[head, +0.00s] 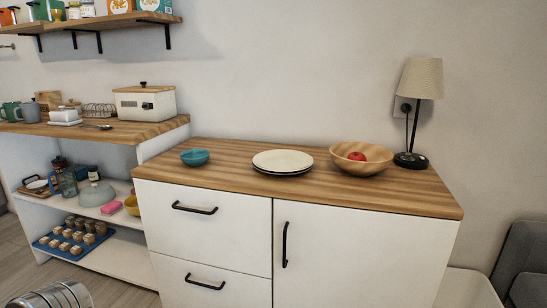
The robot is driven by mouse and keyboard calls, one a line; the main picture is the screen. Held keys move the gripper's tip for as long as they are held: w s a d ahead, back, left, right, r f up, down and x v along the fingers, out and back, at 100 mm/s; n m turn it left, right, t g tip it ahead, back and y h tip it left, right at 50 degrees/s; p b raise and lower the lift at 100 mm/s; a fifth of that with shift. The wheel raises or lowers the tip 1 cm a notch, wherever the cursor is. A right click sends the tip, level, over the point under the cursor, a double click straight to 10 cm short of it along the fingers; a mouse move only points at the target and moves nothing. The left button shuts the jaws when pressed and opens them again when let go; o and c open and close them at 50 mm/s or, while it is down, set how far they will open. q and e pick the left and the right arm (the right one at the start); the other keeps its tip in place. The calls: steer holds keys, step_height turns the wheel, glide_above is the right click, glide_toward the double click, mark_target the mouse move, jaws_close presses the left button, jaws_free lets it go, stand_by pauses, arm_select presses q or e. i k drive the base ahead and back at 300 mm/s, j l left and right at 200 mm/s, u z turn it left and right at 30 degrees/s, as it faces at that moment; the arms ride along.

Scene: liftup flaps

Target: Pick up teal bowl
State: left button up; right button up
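The teal bowl (195,157) is small and round. It stands upright near the left end of the wooden top (225,183) of a white cabinet, close to the back edge. Its inside looks empty.
White plates (283,160) lie right of the bowl. A wooden bowl with a red apple (357,156) and a lamp (417,90) stand further right. Left are a shelf unit and a bread box (145,104). The wood in front of the bowl is clear.

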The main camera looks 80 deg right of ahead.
mark_target(194, 157)
steer(key=j+z, duration=0.1)
steer(key=z, duration=2.15)
steer(key=l, duration=0.1)
